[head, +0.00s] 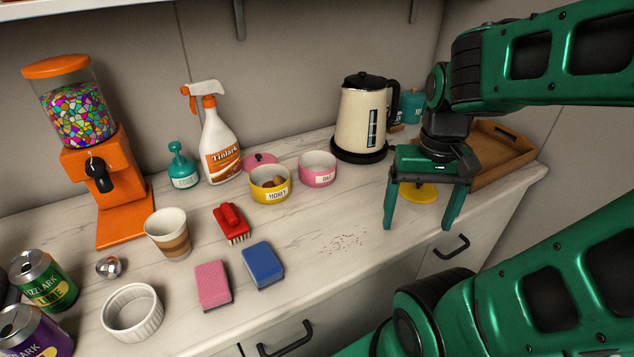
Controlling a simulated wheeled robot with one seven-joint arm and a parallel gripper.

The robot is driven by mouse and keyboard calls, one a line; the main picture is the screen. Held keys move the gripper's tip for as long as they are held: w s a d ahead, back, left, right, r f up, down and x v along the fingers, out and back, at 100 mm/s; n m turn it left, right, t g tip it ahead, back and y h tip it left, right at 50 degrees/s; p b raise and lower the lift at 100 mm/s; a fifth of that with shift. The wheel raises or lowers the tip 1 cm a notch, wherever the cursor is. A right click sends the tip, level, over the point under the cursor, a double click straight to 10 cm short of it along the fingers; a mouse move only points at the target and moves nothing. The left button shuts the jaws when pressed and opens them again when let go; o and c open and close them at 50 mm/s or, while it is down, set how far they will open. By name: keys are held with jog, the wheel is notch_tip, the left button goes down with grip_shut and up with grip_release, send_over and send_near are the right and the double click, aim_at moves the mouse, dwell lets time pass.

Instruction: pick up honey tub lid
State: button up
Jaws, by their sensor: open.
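The yellow honey tub lid (416,194) lies on the counter at the right, partly hidden behind and below my gripper. My gripper (420,226) points down over it, its two green fingers wide apart, one on each side of the lid in this view. The gripper is open and holds nothing. I cannot tell how high the fingertips are above the counter. The yellow tub labelled HONEY (269,190) stands uncovered near the middle, with a few brown items inside.
A cream kettle (362,118) stands behind and left of my gripper, and a wooden tray (500,165) lies right. A pink tub (318,172) and pink lid (260,160) are near the honey tub. Crumbs (343,243) lie on bare counter left of my gripper.

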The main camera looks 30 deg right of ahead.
jog(key=r+m, duration=0.1)
jog(key=m, duration=2)
send_near(419, 186)
jog(key=f, duration=0.8)
jog(key=shift+w+d+f, duration=0.1)
jog(key=shift+w, duration=0.1)
jog(key=c, duration=1.3)
jog(key=shift+s, duration=0.1)
